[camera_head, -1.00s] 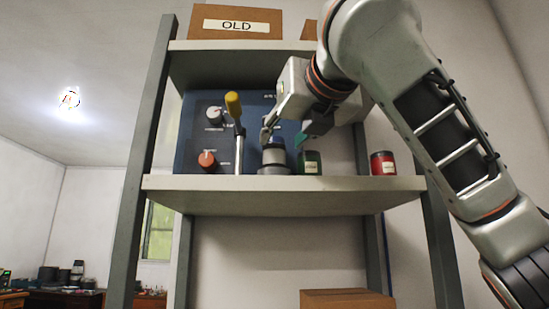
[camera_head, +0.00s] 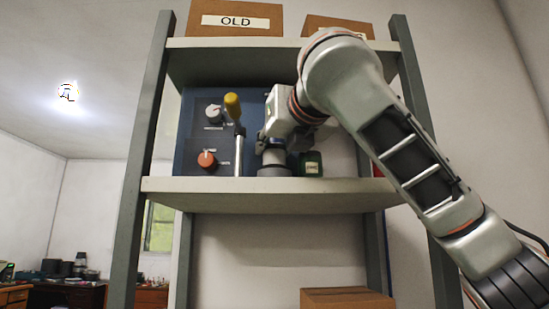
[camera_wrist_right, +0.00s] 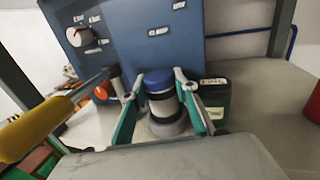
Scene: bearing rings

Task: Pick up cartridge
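The cartridge, which I take to be the cylinder with a blue cap and pale body (camera_wrist_right: 160,92), stands upright in a grey round base (camera_wrist_right: 168,125) on the shelf. In the head view my right gripper (camera_head: 276,142) covers the cylinder's upper part, with the grey base (camera_head: 274,165) showing below. In the right wrist view the teal-padded fingers of my right gripper (camera_wrist_right: 159,98) are open on either side of the cylinder, with narrow gaps beside it. My left gripper is not in view.
A yellow-handled lever (camera_head: 234,108) stands close left of the base. A green canister (camera_head: 310,164) is close on the right. A blue panel with knobs (camera_head: 190,130) stands behind. A red canister (camera_wrist_right: 314,103) is farther right. The upper shelf (camera_head: 215,44) is overhead.

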